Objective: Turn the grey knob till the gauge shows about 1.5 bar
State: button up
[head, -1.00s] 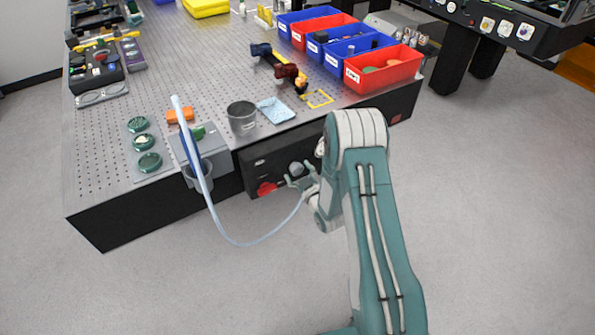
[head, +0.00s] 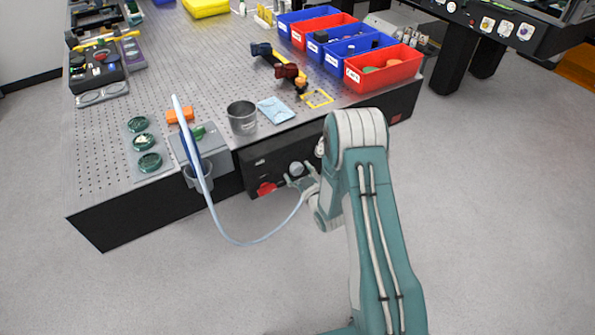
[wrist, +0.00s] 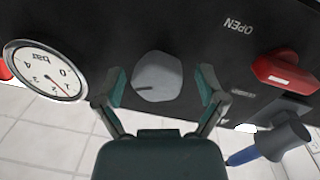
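The grey knob (wrist: 158,78) sits on the dark panel, with a dark mark on its face. It also shows in the head view (head: 296,168) on the bench front. My gripper (wrist: 161,87) is open, one finger on each side of the knob, with a visible gap on both sides. In the head view my gripper (head: 301,182) is right at the knob. The round white gauge (wrist: 45,70), marked "bar", is left of the knob in the wrist view. Its dial appears turned over and its red needle is thin; I cannot read the exact value.
A red handle (wrist: 284,70) is right of the knob in the wrist view, near the word OPEN. A cup (head: 242,117) and a blue cloth (head: 276,110) lie on the bench above the panel.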

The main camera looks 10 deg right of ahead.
jog(key=shift+s, duration=0.1)
jog(key=v, duration=1.1)
jog(key=shift+s+d, duration=0.15)
jog(key=shift+s, duration=0.2)
notch_tip(320, 180, up, 18)
jog(key=d+m+g+h, duration=0.1)
jog(key=m+g+h, duration=0.1)
jog(key=g+h, duration=0.3)
jog(key=s+a+r+m+g, duration=0.2)
jog(key=s+r, duration=0.4)
jog(key=s, duration=0.6)
jog(key=s+a+r+m+g, duration=0.2)
jog(key=s+r+g, duration=0.2)
jog(key=s, duration=0.8)
notch_tip(320, 180, up, 2)
jog(key=shift+s+r+g+y, duration=0.1)
jog(key=shift+s+g+y, duration=0.2)
jog(key=shift+s+g, duration=0.1)
jog(key=shift+w, duration=0.1)
